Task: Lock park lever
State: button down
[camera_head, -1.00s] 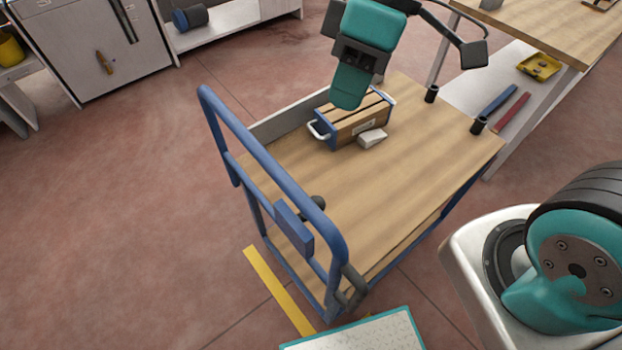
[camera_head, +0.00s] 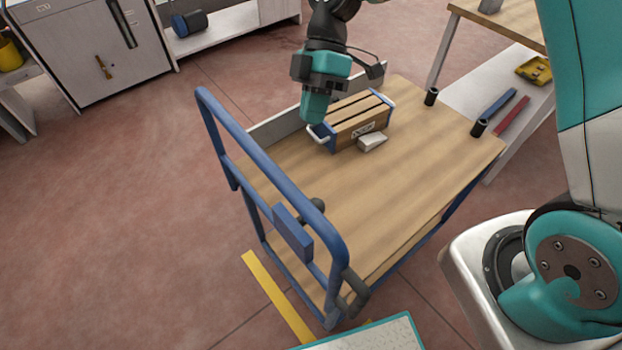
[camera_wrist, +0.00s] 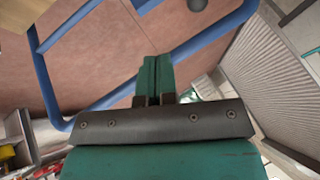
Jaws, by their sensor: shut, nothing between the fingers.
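A cart with a wooden top (camera_head: 400,185) and a blue tubular frame stands in the middle of the head view. I cannot single out the park lever for certain. A dark grey curved part (camera_head: 352,297) sits at the near lower corner of the handle frame, and a dark rounded part (camera_head: 314,208) shows behind the blue box (camera_head: 293,232) on the handle. My gripper (camera_head: 313,108) is shut and empty, pointing down at the cart's far left side beside a wooden crate. Its closed teal fingers (camera_wrist: 155,78) also show in the wrist view, with blue tubing beyond them.
The wooden crate (camera_head: 363,132) with blue ends and a white handle stands on the cart top, a pale wedge (camera_head: 372,142) before it. Two dark posts rise at the cart's right edge. A workbench (camera_head: 500,22) stands back right. Floor left of the cart is clear.

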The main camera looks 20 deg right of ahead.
jog(key=s+a+f+p, duration=0.3)
jog(key=s+f+p, duration=0.1)
jog(key=s+f, duration=0.4)
jog(key=shift+s+f, duration=0.15)
jog(key=shift+s, duration=0.2)
jog(key=shift+s+b, duration=0.15)
jog(key=shift+b, duration=0.15)
